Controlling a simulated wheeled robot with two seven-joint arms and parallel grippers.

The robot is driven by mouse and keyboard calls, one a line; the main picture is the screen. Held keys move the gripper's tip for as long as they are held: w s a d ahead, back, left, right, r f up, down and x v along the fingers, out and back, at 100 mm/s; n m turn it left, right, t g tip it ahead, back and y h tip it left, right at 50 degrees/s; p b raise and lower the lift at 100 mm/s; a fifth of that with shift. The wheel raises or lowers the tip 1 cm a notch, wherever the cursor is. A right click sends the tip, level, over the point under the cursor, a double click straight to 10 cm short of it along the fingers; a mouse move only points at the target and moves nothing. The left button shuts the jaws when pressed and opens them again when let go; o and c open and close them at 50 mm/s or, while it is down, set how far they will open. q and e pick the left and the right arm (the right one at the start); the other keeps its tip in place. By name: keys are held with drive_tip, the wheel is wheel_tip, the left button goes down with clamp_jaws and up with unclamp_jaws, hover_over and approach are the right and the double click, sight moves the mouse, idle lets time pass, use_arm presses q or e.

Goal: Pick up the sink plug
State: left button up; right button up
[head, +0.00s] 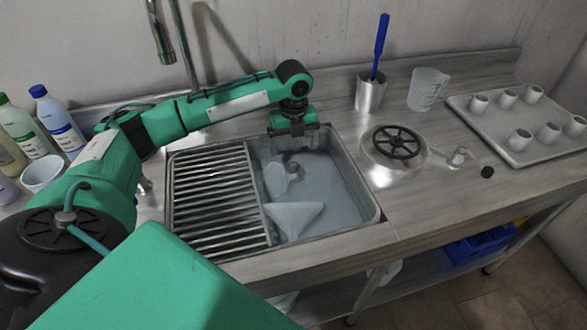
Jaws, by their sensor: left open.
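My left gripper (294,140) is open and hangs above the back of the sink basin (345,215), pointing down. Its fingertips are small and dark, and I see nothing held between them. A small black round piece (487,172) lies on the counter at the right, well away from the gripper; it may be the sink plug, but it is too small to tell. In the basin lie a white funnel (295,217) and a pale cup-like piece (277,178), both apart from the gripper. My right gripper is not in view.
A slatted rack (212,200) covers the basin's left half. Right of the basin are a lid with a black handwheel (397,143), a blue-handled brush (380,45) in a metal cup (370,93), a clear jug (427,90) and a tray (545,150) of small cups. Bottles (57,120) stand left.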

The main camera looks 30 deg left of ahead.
sight(293, 164)
use_arm(q)
wheel_tip(293, 164, down, 3)
drive_tip(key=shift+s+f, duration=0.15)
drive_tip(key=shift+f, duration=0.4)
drive_tip(key=shift+w+a+f, duration=0.1)
drive_tip(key=shift+w+f, duration=0.05)
drive_tip(key=shift+f, duration=1.1)
drive_tip(key=shift+w+f, duration=0.1)
drive_tip(key=shift+f, duration=1.15)
drive_tip(key=shift+c, duration=0.4)
drive_tip(key=c, duration=1)
